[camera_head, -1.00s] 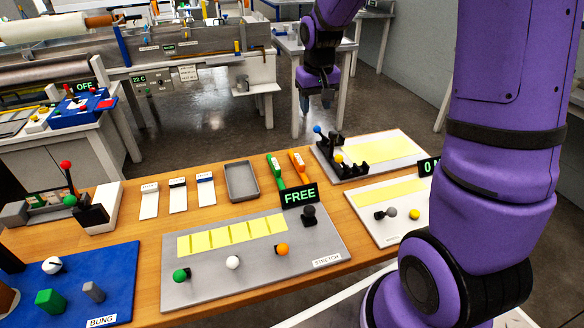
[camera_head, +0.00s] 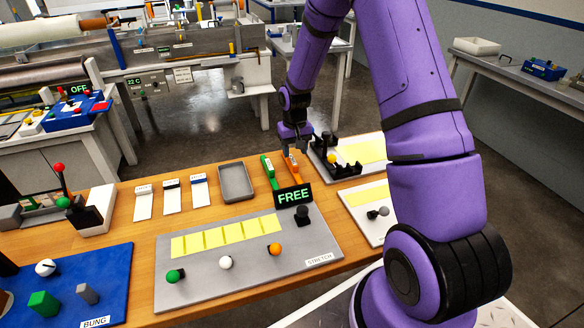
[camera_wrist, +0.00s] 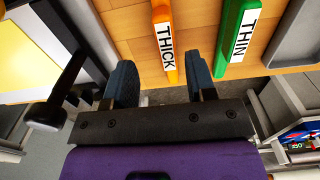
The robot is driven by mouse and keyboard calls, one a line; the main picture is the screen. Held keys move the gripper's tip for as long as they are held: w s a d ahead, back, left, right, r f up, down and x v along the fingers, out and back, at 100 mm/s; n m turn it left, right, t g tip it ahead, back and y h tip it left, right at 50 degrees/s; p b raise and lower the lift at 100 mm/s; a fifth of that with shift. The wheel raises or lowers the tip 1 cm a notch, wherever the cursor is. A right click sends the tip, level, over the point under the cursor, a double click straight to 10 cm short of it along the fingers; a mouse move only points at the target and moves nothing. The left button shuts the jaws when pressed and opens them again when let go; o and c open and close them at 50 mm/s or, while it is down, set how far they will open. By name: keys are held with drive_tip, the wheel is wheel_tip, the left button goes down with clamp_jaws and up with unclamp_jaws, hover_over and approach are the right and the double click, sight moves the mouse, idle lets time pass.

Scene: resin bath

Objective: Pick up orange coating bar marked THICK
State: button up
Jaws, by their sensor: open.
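The orange coating bar (camera_wrist: 163,28) carries a white label reading THICK. It lies on the wooden table and also shows in the head view (camera_head: 292,168), partly behind the FREE sign. My gripper (camera_wrist: 162,78) is open and empty. Its two blue fingers are spread, with the orange bar's labelled end between them in the wrist view. In the head view my gripper (camera_head: 294,150) is at the bar's far end; I cannot tell its exact height above it. The green bar marked THIN (camera_wrist: 238,35) lies beside it, to the left in the head view (camera_head: 269,172).
A black FREE sign (camera_head: 293,196) stands close in front of the bars. A black stand (camera_head: 322,155) is just right of the orange bar. A grey tray (camera_head: 222,188) lies left of the green bar. The grey STRETCH board (camera_head: 210,280) is nearer.

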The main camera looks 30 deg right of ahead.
sight(292, 159)
drive_tip(key=shift+a+f, duration=0.2)
drive_tip(key=shift+f, duration=1.35)
drive_tip(key=shift+a+f, duration=0.2)
drive_tip(key=shift+f, duration=1.3)
drive_tip(key=c, duration=0.9)
clamp_jaws()
drive_tip(key=shift+r, duration=0.15)
